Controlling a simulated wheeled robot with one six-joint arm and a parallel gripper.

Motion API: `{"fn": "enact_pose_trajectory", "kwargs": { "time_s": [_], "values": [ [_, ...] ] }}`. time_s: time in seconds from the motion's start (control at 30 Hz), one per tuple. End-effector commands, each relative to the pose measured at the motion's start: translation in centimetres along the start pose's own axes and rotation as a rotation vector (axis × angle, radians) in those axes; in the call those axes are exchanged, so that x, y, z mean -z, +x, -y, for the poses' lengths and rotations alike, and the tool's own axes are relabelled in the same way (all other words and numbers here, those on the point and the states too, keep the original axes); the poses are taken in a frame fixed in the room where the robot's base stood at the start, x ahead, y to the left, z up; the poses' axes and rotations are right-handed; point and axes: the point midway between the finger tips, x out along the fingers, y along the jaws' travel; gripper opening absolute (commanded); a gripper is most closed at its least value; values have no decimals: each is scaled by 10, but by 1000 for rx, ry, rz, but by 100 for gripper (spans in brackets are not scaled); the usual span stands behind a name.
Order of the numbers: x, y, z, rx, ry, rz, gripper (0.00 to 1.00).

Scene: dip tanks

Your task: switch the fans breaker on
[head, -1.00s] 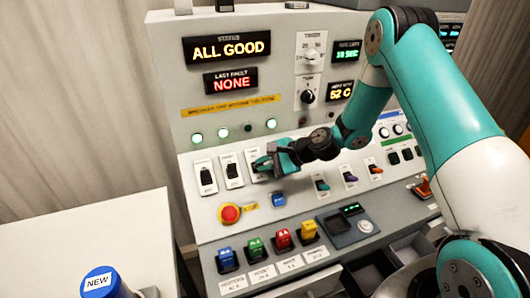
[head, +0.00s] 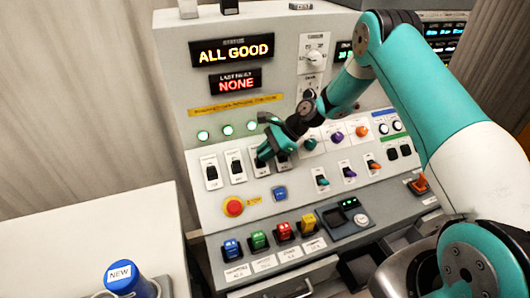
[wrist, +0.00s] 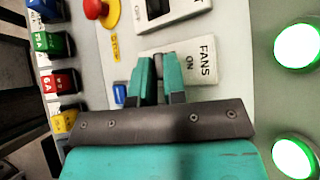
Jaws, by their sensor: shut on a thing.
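The fans breaker is a white plate (wrist: 204,62) marked FANS and ON in the wrist view, where the lettering lies sideways. My gripper (wrist: 159,63) is shut on its dark lever, with one teal finger on each side. The fingers cover most of the lever, so I cannot tell its exact position. The ON mark is on the plate's side towards the green lights. In the head view my gripper (head: 262,157) is against the upper row of breakers and hides most of the fans breaker.
Two similar breakers (head: 211,173) (head: 236,166) stand left of my gripper. A red stop button (head: 233,206) and a blue button (head: 280,193) are below. Green lights (head: 228,130) are above. The status display (head: 235,50) reads ALL GOOD.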

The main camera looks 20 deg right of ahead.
Motion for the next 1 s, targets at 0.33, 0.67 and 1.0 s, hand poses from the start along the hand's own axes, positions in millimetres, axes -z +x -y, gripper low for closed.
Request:
{"fn": "enact_pose_trajectory", "kwargs": {
  "time_s": [0.33, 0.67, 1.0],
  "values": [
    [0, 0, 0, -3, 4, 1, 0],
    [0, 0, 0, -3, 3, 1, 37],
    [2, -26, 1, 3, 2, 0, 37]
  ]
}}
